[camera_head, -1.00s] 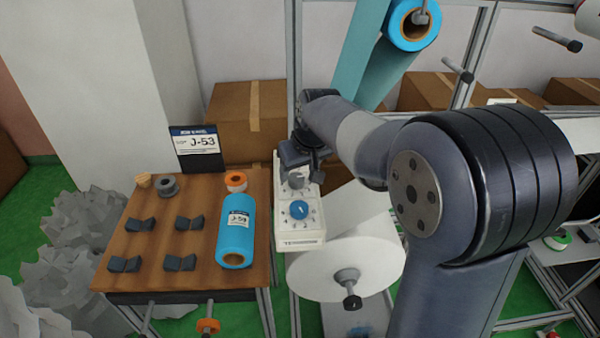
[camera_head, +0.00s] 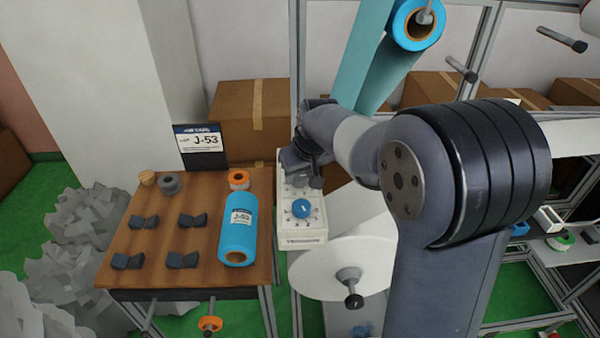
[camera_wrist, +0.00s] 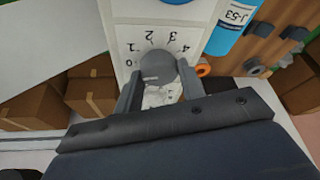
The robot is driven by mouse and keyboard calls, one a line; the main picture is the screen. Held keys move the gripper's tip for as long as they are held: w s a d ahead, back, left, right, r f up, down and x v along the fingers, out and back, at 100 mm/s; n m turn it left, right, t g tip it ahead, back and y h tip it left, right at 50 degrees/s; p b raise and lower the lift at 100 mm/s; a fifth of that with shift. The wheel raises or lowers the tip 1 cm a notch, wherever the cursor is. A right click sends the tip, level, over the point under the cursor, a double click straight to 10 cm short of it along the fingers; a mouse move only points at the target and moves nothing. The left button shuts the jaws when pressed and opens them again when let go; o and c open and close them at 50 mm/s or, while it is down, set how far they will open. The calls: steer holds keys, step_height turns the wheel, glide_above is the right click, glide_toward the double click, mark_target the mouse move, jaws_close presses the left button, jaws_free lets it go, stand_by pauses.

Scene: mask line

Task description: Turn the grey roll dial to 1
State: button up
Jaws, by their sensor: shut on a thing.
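The grey roll dial (camera_wrist: 158,70) sits on a white panel (camera_wrist: 122,36) with the numbers 0 to 4 printed in an arc around it. My gripper (camera_wrist: 157,78) has one finger on each side of the dial and is shut on it. A pale mark shows on the dial's face, but I cannot tell exactly which number it points to. In the head view, my gripper (camera_head: 301,175) is at the upper part of the white control box (camera_head: 304,239) and mostly hides the grey dial. A blue dial (camera_head: 302,208) with its own scale is below it.
A wooden table (camera_head: 150,270) at left holds a blue roll (camera_head: 237,235), dark holders and small rolls. A sign reading J-53 (camera_head: 200,143) stands behind it. A white roll (camera_head: 330,265) is just below and right of the box. Cardboard boxes (camera_head: 240,105) are behind.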

steer(key=shift+c, duration=0.8)
steer(key=shift+m, duration=0.3)
steer(key=m+h, duration=0.1)
steer(key=m, duration=0.1)
steer(key=shift+a+m+t, duration=0.15)
steer(key=shift+m+t, duration=0.15)
steer(key=shift+m+h+b, duration=0.3)
steer(key=shift+m+h, duration=0.7)
steer(key=shift+m, duration=1.3)
steer(key=o, duration=1)
